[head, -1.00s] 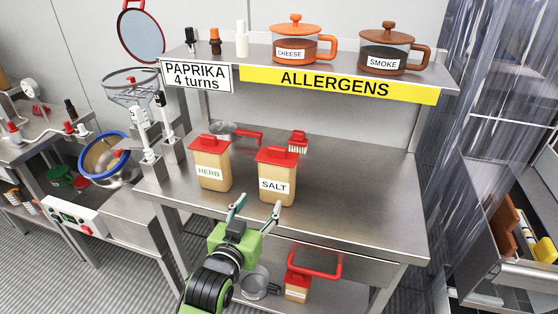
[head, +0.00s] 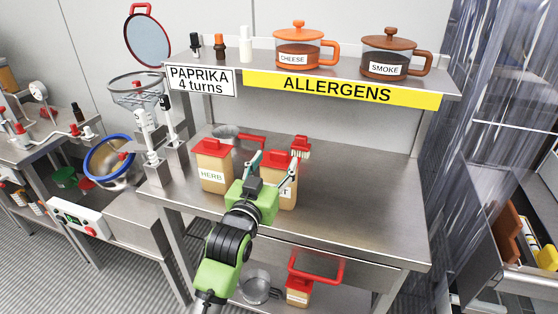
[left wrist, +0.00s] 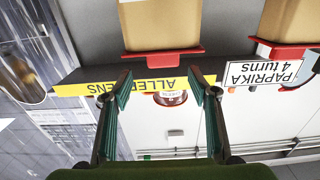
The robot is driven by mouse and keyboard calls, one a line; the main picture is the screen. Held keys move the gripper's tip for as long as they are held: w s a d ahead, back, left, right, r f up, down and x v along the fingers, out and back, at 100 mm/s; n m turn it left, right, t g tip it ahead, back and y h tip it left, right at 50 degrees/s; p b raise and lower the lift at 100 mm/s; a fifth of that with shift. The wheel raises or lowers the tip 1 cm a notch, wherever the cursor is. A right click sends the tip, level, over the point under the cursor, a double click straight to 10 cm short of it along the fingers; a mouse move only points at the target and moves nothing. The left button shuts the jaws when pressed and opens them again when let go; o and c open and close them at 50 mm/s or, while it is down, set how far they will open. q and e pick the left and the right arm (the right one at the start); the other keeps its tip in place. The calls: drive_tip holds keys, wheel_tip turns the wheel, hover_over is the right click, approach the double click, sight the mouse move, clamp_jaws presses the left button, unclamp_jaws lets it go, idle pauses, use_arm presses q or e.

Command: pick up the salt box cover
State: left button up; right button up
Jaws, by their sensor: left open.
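The salt box (head: 287,201) stands upright on the steel table, its label mostly hidden behind my left gripper. Its red cover (head: 277,158) is on top and partly shows between the fingers. My left gripper (head: 275,168) is open and empty, in front of the cover at about its height in the head view. In the left wrist view, which is upside down, the cover (left wrist: 160,62) lies just beyond the open fingertips (left wrist: 160,82). I cannot tell whether the fingers are beside the cover or short of it. My right gripper is not in view.
The herb box (head: 213,166) with its red cover stands close on the left. A red-handled brush (head: 300,147) and a pan (head: 226,133) lie behind. A shelf with the allergens sign (head: 340,90) hangs above the back. The table's right side is clear.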

sight(278, 155)
use_arm(q)
drive_tip(key=shift+a+f+p+x, duration=0.15)
drive_tip(key=shift+p+x, duration=0.15)
drive_tip(key=shift+x, duration=1.05)
drive_tip(key=shift+a+f+p+x, duration=0.15)
drive_tip(key=shift+p+x, duration=0.1)
drive_tip(key=shift+x, duration=1.1)
drive_tip(key=shift+c, duration=0.3)
drive_tip(key=c, duration=1)
